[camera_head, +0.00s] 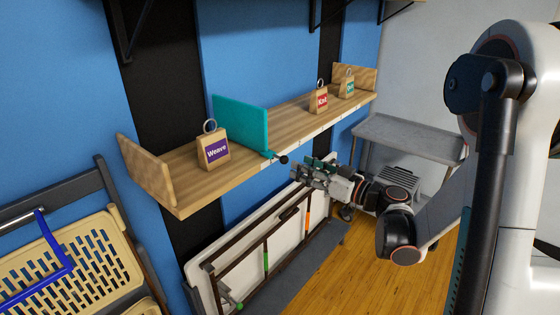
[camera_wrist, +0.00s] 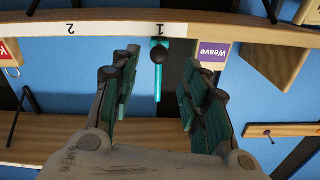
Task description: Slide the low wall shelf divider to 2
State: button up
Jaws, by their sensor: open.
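The low wall shelf (camera_head: 182,172) is a long wooden board with end panels. Its teal divider (camera_head: 240,125) stands upright between the Weave block and the Knit block. A teal arm with a black knob (camera_head: 284,159) sticks out from the divider at the front edge. In the wrist view the knob (camera_wrist: 163,54) lines up with mark 1 on the white strip (camera_wrist: 110,32), and mark 2 is to the left. My gripper (camera_head: 310,170) is open and empty, just right of the knob in the head view. In the wrist view its fingers (camera_wrist: 160,72) lie either side of the knob's line.
The Weave block (camera_head: 214,150) stands left of the divider; the Knit block (camera_head: 319,99) and another tagged block (camera_head: 347,84) stand right. Below are a leaning white folded table (camera_head: 270,245) and a grey cart (camera_head: 420,138). A beige chair (camera_head: 75,260) is at left.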

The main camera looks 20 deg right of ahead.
aim_at(285, 160)
jog(key=b+x, duration=0.1)
jog(key=x, duration=0.8)
jog(key=shift+w+a, duration=0.2)
jog(key=shift+w, duration=0.05)
